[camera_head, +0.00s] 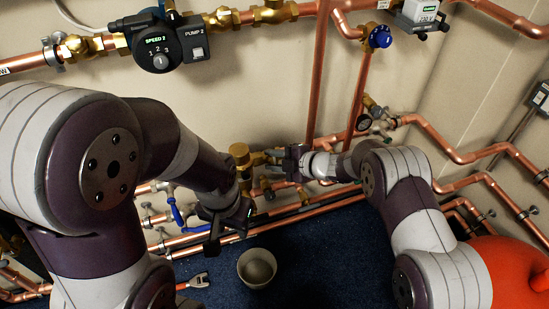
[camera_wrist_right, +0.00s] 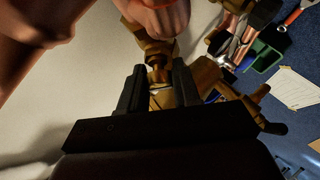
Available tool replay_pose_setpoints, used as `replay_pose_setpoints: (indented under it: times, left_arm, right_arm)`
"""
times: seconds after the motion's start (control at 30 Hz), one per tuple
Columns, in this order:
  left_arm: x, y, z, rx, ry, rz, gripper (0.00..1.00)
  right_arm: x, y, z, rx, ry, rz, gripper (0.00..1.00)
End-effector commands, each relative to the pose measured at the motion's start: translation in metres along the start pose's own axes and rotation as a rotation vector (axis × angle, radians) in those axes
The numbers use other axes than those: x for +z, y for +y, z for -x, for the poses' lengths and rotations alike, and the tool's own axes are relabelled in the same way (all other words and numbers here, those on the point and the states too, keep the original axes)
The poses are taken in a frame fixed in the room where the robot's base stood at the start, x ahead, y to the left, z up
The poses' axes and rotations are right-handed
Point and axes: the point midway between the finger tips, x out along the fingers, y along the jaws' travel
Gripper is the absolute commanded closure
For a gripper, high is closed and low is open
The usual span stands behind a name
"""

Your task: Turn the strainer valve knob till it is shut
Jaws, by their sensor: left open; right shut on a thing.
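My right gripper (camera_head: 288,163) is among the brass fittings on the low copper pipes, in the middle of the head view. In the right wrist view its two dark fingers (camera_wrist_right: 160,82) are shut on a small brass part, which looks like the strainer valve knob (camera_wrist_right: 160,98). The fingers cover its sides, so its turn angle cannot be read. A brass valve body (camera_wrist_right: 205,78) lies just to the right of the fingers. In the head view a brass fitting (camera_head: 240,155) stands left of this gripper. My left gripper (camera_head: 228,228) is open, low in front of the pipes.
Copper pipes (camera_head: 317,75) run up the wall and along the floor. A pump (camera_head: 160,48) and a blue knob (camera_head: 380,37) are higher up. A blue lever (camera_head: 176,213), a bucket (camera_head: 257,268) and a wrench (camera_head: 193,282) are low down. The blue floor right of the bucket is clear.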

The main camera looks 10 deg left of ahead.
Motion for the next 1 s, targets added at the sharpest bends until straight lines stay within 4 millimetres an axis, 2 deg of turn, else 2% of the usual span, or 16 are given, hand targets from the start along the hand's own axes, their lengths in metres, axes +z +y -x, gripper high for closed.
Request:
replay_pose_setpoints:
  times: [0.37, 0.4, 0.47, 0.77, 0.87, 1.0]
  left_arm:
    - [0.000, 0.000, 0.000, 0.000, 0.000, 0.000, 0.57]
    - [0.000, 0.000, 0.000, 0.000, 0.000, 0.000, 0.57]
    - [0.000, 0.000, 0.000, 0.000, 0.000, 0.000, 0.57]
    - [0.000, 0.000, 0.001, 0.000, 0.000, 0.000, 0.57]
    - [-0.001, 0.000, 0.007, 0.000, 0.000, 0.000, 0.57]
    - [-0.002, 0.000, 0.020, 0.000, 0.000, 0.000, 0.57]
  right_arm:
    - [-0.002, 0.001, -0.001, -0.002, 0.004, 0.007, 0.99]
    - [-0.002, 0.001, -0.001, -0.002, 0.004, 0.006, 0.62]
    - [-0.001, 0.001, -0.001, -0.002, 0.003, 0.006, 0.43]
    - [-0.001, 0.001, 0.001, -0.002, 0.001, 0.004, 0.43]
    - [-0.001, 0.003, 0.015, -0.001, -0.001, 0.003, 0.43]
    - [-0.002, 0.005, 0.052, -0.001, -0.001, 0.002, 0.43]
